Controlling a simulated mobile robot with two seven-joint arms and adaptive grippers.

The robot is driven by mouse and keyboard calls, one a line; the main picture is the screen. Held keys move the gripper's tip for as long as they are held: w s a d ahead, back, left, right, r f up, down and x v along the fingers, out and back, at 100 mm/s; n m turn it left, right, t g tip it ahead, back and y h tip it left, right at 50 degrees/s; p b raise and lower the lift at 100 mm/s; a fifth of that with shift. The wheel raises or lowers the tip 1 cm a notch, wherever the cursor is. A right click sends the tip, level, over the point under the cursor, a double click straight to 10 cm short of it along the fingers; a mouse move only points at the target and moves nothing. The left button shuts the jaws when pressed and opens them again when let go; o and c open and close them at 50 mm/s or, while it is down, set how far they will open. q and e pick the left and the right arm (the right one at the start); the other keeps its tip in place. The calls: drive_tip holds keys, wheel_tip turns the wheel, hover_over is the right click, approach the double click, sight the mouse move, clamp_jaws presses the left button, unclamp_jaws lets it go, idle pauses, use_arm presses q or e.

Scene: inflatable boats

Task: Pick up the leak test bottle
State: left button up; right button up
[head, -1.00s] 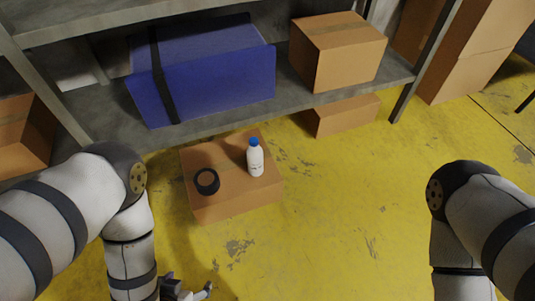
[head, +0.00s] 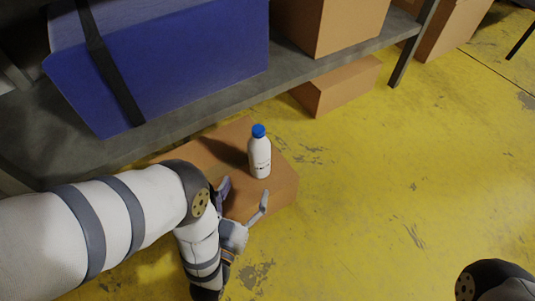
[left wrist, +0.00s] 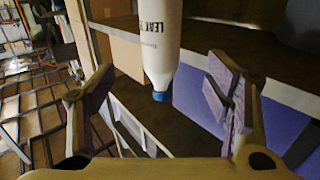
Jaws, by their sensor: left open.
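The leak test bottle (head: 259,157) is white with a blue cap and stands upright on a cardboard box (head: 283,187) on the floor. My left gripper (head: 244,196) is open and empty, just in front of the bottle and to its left in the head view. In the left wrist view the bottle (left wrist: 160,40) appears cap-down between the two spread fingers of the gripper (left wrist: 165,100), with its printed "LEAK" label partly showing. The fingers do not appear to touch it. Of my right arm only a part shows at the lower right corner; its gripper is out of view.
A grey shelf (head: 190,108) runs behind the box, carrying a large blue case (head: 185,65) and a cardboard box (head: 335,22). Another carton (head: 338,85) lies under the shelf. The yellow floor (head: 400,170) to the right is clear.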

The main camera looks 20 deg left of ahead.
sight(256, 162)
use_arm(q)
drive_tip(key=w+b, duration=0.1)
drive_tip(key=w, duration=0.2)
drive_tip(key=w+b, duration=0.2)
drive_tip(key=w, duration=0.2)
drive_tip(key=w+b, duration=0.1)
drive_tip(key=w, duration=0.3)
drive_tip(key=shift+w+a, duration=0.25)
drive_tip(key=shift+w+r, duration=0.2)
drive_tip(key=shift+w, duration=0.2)
